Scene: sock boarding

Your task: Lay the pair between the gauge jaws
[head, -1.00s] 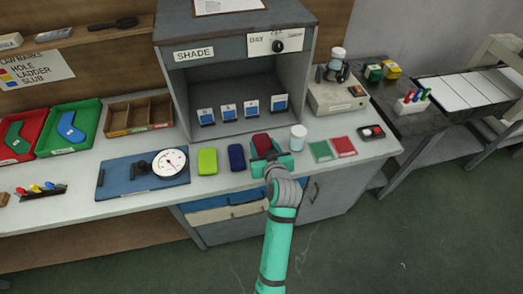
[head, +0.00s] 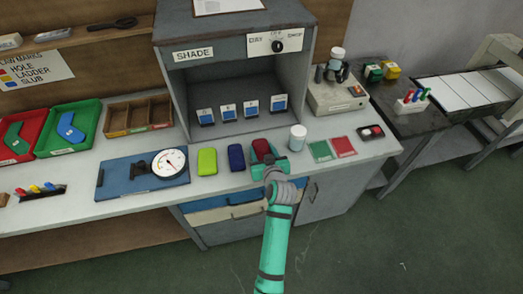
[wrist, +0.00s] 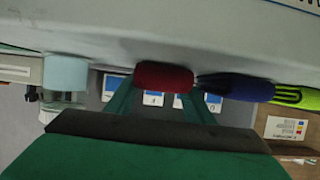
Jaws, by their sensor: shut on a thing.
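My gripper (head: 264,153) is shut on the dark red sock pair (head: 262,148), at the bench's front, right of the other pairs. In the wrist view the red pair (wrist: 165,77) sits between the fingertips; whether it touches the bench is unclear. A navy pair (head: 236,157) and a lime pair (head: 207,161) lie to its left, and both show in the wrist view. The gauge (head: 120,186) is a blue board further left, with a round white dial (head: 169,162) and dark jaws (head: 143,167). My gripper is well to the right of the gauge.
A white-lidded jar (head: 298,138) stands close right of my gripper. Green and red swatches (head: 332,149) lie beyond it. The grey shade booth (head: 240,75) rises behind. Red and green trays (head: 68,130) and a wooden divided box (head: 138,115) sit behind the gauge.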

